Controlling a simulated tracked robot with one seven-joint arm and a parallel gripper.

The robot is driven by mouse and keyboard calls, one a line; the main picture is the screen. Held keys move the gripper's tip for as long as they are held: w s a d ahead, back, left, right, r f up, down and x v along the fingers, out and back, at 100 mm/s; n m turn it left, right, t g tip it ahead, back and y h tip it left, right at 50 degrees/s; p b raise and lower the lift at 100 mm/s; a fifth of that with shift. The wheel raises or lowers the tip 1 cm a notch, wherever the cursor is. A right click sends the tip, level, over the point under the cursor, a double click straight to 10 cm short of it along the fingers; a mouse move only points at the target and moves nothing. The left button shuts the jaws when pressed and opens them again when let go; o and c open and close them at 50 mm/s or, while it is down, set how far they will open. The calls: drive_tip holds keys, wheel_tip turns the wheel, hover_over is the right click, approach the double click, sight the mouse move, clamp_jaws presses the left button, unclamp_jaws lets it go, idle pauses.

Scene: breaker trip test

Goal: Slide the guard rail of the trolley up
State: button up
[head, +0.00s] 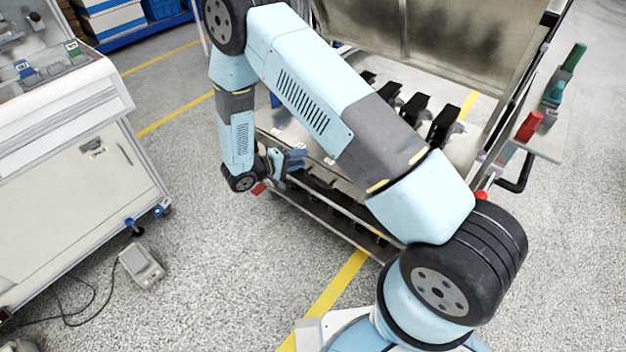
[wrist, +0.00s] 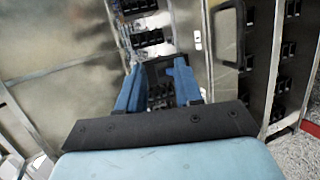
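The trolley (head: 375,32) stands at the upper middle of the head view, with a tall metal panel, a row of black brackets and long rails low on its near side. A low metal rail (head: 340,222) runs along that side; I cannot tell for sure whether it is the guard rail. My arm crosses in front and hides much of the trolley. My gripper (head: 297,160) is at the trolley's left end, close to the rails. In the wrist view its two blue fingers (wrist: 157,88) are apart, with dark parts seen between them. Contact with a rail cannot be made out.
A white cabinet (head: 75,190) stands at left, with a small grey device (head: 141,264) and cables on the floor beside it. Red (head: 529,127) and green (head: 574,57) handled items sit on the trolley's right side shelf. Speckled floor between cabinet and trolley is clear.

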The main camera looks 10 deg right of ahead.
sight(313, 178)
drive_tip(key=s+a+f+n+t+y, duration=0.1)
drive_tip(key=s+a+f+t, duration=0.1)
drive_tip(key=f, duration=0.5)
drive_tip(key=s+a+f+n+t+y, duration=0.1)
drive_tip(key=s+a+f+n+t, duration=0.1)
drive_tip(key=f, duration=0.5)
drive_tip(key=x, duration=1.3)
drive_tip(key=shift+w+d+f, duration=0.1)
drive_tip(key=shift+w+d, duration=0.05)
drive_tip(key=shift+d, duration=0.05)
drive_tip(key=shift+c, duration=0.5)
clamp_jaws()
